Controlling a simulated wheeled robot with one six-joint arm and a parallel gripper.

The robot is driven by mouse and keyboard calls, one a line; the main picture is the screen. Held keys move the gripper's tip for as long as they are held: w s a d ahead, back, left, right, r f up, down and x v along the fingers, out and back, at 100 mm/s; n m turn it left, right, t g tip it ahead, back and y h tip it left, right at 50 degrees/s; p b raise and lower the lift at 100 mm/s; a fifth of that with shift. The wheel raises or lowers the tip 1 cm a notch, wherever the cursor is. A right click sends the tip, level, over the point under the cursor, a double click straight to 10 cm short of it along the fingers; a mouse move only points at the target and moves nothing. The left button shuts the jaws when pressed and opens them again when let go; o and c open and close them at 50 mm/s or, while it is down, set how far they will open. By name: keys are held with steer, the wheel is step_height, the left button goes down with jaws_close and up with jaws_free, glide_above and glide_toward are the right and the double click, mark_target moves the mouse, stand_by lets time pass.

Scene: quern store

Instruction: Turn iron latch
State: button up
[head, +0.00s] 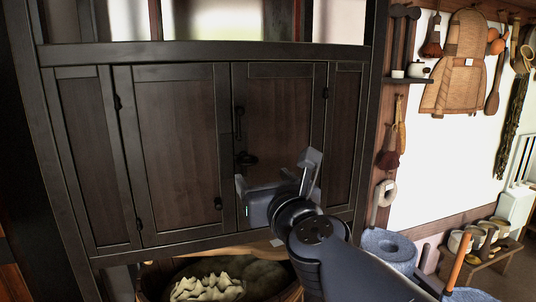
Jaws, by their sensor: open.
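The dark wooden cabinet (175,150) fills the left and middle of the head view, with its two middle doors closed. I see no contact with the latch, and nothing shows between the fingers. The depth gap to the door is hard to judge.
A round tub (276,268) with pale contents stands below the cabinet. A low bench (480,262) holds several pots. Woven goods (458,65) hang on the white wall.

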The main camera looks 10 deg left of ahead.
mark_target(250, 163)
steer(key=x, duration=1)
steer(key=shift+w+a, duration=0.2)
steer(key=shift+w, duration=0.05)
steer(key=shift+c, duration=0.6)
steer(key=c, duration=0.9)
